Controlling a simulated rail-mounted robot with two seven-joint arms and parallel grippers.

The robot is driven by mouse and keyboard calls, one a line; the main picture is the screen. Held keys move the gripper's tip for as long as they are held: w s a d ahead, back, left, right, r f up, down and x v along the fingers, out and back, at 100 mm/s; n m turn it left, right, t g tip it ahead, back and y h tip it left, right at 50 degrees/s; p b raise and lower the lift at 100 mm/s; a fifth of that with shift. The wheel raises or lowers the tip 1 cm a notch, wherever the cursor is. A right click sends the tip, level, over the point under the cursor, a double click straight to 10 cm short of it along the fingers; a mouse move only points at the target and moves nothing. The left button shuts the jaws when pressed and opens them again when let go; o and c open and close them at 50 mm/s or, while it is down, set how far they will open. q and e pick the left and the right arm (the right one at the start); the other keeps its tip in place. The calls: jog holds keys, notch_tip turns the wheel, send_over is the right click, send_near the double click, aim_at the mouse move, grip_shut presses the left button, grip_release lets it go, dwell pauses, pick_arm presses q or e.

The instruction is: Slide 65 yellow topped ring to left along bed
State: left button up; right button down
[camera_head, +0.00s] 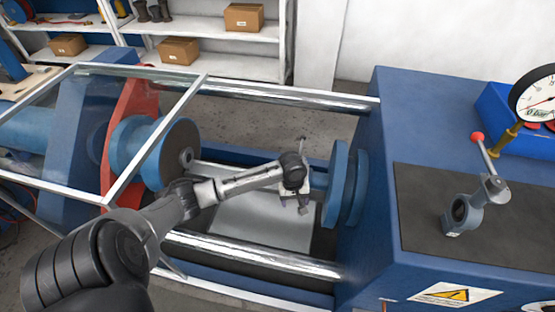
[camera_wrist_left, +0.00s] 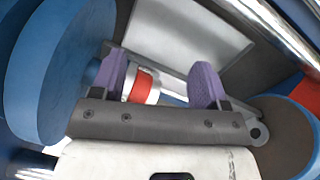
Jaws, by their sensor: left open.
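My left gripper (camera_head: 293,204) is open above the bed (camera_head: 262,222) of the blue machine, just left of the blue round plate at the right end. In the left wrist view its two purple fingers (camera_wrist_left: 160,80) are spread apart. A small white ring-like part with a red band (camera_wrist_left: 142,86) shows between them, closer to the left finger; I cannot tell whether it touches. No yellow top shows in either view, and the number 65 is not readable. In the head view the gripper hides the part. My right gripper is not in view.
Blue round plates (camera_head: 340,185) stand close right of the gripper. A blue flange with a dark face (camera_head: 172,152) is at left. Chrome bars (camera_head: 250,255) run along both sides. A grey valve with a red-knobbed lever (camera_head: 462,212) stands on the right block.

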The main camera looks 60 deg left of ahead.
pick_arm(q)
jog(key=w+a+r+n+t+h+b, duration=0.1)
jog(key=w+a+r+n+b, duration=0.15)
jog(key=a+n+b, duration=0.65)
jog(key=w+a+r+n+t+h+b, duration=0.1)
jog(key=w+a+r+n+t+b, duration=0.3)
jog(key=a, duration=1)
jog(key=w+d+f+b, duration=0.1)
jog(key=f, duration=0.3)
jog(key=w+d+f+n+g+b, duration=0.1)
jog(key=f+b, duration=0.1)
jog(key=f, duration=0.3)
jog(key=w+d+f+g+b, duration=0.1)
jog(key=f+b, duration=0.1)
jog(key=f, duration=0.3)
jog(key=shift+d+f+n, duration=0.15)
jog(key=shift+d+n, duration=0.05)
jog(key=shift+n, duration=0.2)
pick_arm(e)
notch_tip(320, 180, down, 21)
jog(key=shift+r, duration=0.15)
pick_arm(q)
jog(key=c, duration=1.2)
jog(key=o, duration=0.6)
jog(key=shift+s, duration=0.1)
grip_shut()
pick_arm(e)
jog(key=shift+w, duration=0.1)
